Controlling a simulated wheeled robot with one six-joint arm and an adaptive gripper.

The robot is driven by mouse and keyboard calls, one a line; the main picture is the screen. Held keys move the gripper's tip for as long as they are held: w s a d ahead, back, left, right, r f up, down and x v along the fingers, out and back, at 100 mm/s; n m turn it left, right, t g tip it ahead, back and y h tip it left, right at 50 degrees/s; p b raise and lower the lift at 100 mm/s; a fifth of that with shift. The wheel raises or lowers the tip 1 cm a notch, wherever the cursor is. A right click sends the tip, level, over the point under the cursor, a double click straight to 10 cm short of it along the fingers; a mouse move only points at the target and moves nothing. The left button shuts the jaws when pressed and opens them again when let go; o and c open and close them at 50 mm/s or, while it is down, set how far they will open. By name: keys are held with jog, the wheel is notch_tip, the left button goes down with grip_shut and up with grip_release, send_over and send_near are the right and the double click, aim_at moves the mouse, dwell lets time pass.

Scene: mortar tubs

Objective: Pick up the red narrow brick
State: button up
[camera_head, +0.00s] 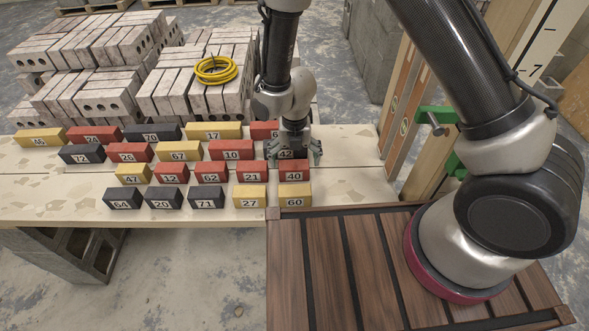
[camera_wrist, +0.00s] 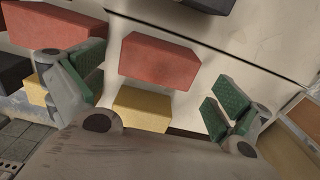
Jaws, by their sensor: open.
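Several red bricks lie in rows among yellow and black ones, and I cannot tell for sure which is the narrow one. The red brick marked 40 (camera_head: 294,171) lies at the right end of its row, beside the red brick marked 21 (camera_head: 250,171). My gripper (camera_head: 295,158) is open and points down just above and behind brick 40. In the wrist view a red brick (camera_wrist: 158,62) shows between the spread green-padded fingers (camera_wrist: 155,90), with nothing held. Another red brick (camera_wrist: 50,28) is left of it. The black brick marked 42 is partly hidden by my gripper.
A yellow brick marked 60 (camera_head: 295,195) sits directly in front of brick 40, and yellow brick 27 (camera_head: 250,197) is beside it. Stacked pale bricks (camera_head: 110,88) and a yellow cable coil (camera_head: 216,70) stand behind. The plank's right end (camera_head: 345,180) is clear.

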aim_at(294, 165)
notch_tip(294, 165, down, 3)
jog(key=shift+w+a+f, duration=0.1)
jog(key=shift+w+f, duration=0.05)
jog(key=shift+f, duration=0.05)
jog(key=c, duration=1.2)
jog(key=shift+c, duration=0.2)
